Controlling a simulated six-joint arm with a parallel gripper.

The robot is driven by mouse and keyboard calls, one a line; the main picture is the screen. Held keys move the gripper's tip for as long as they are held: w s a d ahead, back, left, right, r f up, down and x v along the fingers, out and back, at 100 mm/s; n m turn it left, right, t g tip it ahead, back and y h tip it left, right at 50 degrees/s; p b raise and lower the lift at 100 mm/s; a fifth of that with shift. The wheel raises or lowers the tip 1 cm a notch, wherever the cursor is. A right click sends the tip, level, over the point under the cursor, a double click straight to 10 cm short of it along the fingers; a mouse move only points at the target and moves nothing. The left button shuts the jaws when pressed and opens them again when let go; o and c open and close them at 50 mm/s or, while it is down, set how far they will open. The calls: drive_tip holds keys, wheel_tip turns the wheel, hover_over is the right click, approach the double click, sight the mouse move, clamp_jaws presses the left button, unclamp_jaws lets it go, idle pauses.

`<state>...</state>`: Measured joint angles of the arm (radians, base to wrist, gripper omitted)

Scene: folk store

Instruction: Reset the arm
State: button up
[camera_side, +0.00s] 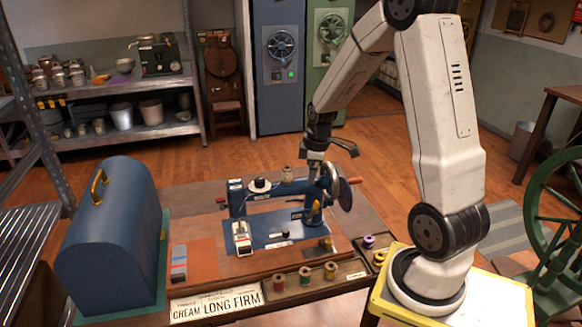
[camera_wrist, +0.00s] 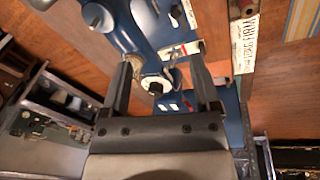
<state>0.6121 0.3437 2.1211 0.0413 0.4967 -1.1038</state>
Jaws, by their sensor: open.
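My gripper (camera_side: 332,156) hangs from the arm above the right end of a blue sewing machine (camera_side: 268,222), close to its handwheel (camera_side: 341,193). In the wrist view my gripper (camera_wrist: 161,57) has its two dark fingers spread apart. The sewing machine (camera_wrist: 130,22) and its white dial with a dark knob (camera_wrist: 155,87) show between and beyond the fingers. I see nothing held. I cannot tell from these views how much height separates the fingers from the machine.
A blue domed case (camera_side: 112,235) stands left of the machine. Thread spools (camera_side: 305,276) line the front, beside a sign (camera_side: 216,304) reading "CREAM LONG FIRM". A green spinning wheel (camera_side: 560,215) stands at right. A metal shelf (camera_side: 120,90) stands behind; the floor there is open.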

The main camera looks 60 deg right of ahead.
drive_tip(key=s+a+m, duration=0.2)
drive_tip(key=a, duration=0.9)
drive_tip(key=s+a+m+y, duration=0.1)
drive_tip(key=s+a+m, duration=0.2)
drive_tip(key=a, duration=0.9)
drive_tip(key=shift+r+t, duration=0.4)
